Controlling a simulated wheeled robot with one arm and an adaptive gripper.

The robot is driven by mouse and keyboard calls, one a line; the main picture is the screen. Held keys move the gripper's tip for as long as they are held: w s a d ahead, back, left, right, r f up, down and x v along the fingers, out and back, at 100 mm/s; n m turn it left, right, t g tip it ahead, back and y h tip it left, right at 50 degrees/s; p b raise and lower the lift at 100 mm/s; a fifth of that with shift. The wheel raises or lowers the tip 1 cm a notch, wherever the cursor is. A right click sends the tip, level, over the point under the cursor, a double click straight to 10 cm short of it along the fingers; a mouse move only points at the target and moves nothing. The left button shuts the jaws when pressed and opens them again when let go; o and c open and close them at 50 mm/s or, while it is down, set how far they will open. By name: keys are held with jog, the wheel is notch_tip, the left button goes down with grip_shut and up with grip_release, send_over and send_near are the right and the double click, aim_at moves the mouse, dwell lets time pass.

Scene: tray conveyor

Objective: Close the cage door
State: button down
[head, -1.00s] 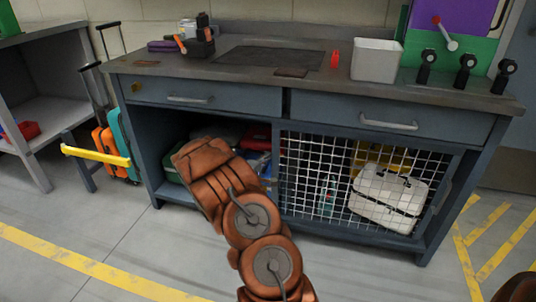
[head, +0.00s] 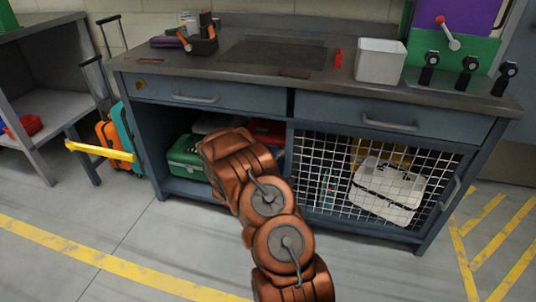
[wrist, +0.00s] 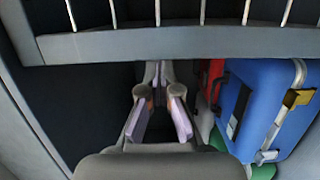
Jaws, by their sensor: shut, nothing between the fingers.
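The cage door (head: 365,178) is a white wire grid in a blue-grey frame, across the right half of the cabinet in the head view. Its handle (head: 452,193) is near its right edge. In the wrist view a grey bar of the door frame (wrist: 90,46), with wires above it, crosses the top. My gripper (wrist: 161,66) is shut and empty, with its fingertips close to this bar; I cannot tell whether they touch. In the head view my arm hides the fingers and part of the opening left of the door.
The open left half holds a green case (head: 186,158) and a blue case (wrist: 265,105) close to the right of my fingers in the wrist view. A white case (head: 388,190) is behind the grid. The floor in front is clear.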

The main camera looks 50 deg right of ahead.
jog(key=shift+s+d, duration=0.2)
jog(key=shift+s, duration=0.2)
jog(key=w+a+p, duration=0.1)
jog(key=a+p, duration=0.3)
jog(key=a, duration=0.8)
jog(key=shift+w+p, duration=0.3)
